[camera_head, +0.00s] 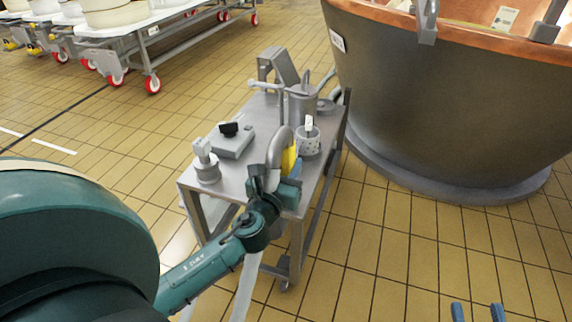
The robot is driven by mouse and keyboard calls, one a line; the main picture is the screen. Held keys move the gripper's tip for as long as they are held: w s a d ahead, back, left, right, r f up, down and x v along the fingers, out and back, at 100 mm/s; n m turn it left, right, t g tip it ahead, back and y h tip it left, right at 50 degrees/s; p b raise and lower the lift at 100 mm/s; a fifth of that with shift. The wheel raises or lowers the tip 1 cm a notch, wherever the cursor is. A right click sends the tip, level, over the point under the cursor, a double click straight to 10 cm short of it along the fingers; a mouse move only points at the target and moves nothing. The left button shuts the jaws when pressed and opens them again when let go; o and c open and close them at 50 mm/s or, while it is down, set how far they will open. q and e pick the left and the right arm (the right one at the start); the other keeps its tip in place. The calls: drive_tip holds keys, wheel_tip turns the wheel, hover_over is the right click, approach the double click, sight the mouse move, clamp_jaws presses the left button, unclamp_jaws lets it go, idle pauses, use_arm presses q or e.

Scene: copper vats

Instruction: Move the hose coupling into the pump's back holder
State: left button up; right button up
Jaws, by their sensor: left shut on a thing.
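My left gripper (277,178) is over the near right part of a steel cart (233,180). It is shut on a grey curved piece (279,147), which looks like the hose coupling; the fingers hide its lower part. A yellow piece (290,160) shows right beside it. Grey equipment with a slanted box (281,68) and a cylinder (300,104) stands at the cart's back. I cannot tell for sure which part is the pump or its back holder. My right gripper (478,312) shows only two blue fingertips, apart and empty, at the bottom right.
A grey box with a black knob (230,130), a grey valve-like fitting (205,162) and a speckled cup (308,141) stand on the cart. A large copper-rimmed vat (440,110) is close on the right. Wheeled tables (120,35) stand back left.

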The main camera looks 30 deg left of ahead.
use_arm(q)
drive_tip(key=shift+f, duration=0.4)
drive_tip(key=shift+f, duration=0.1)
idle(0.6)
drive_tip(key=o, duration=1.2)
drive_tip(key=shift+c, duration=0.2)
drive_tip(key=shift+f, duration=0.2)
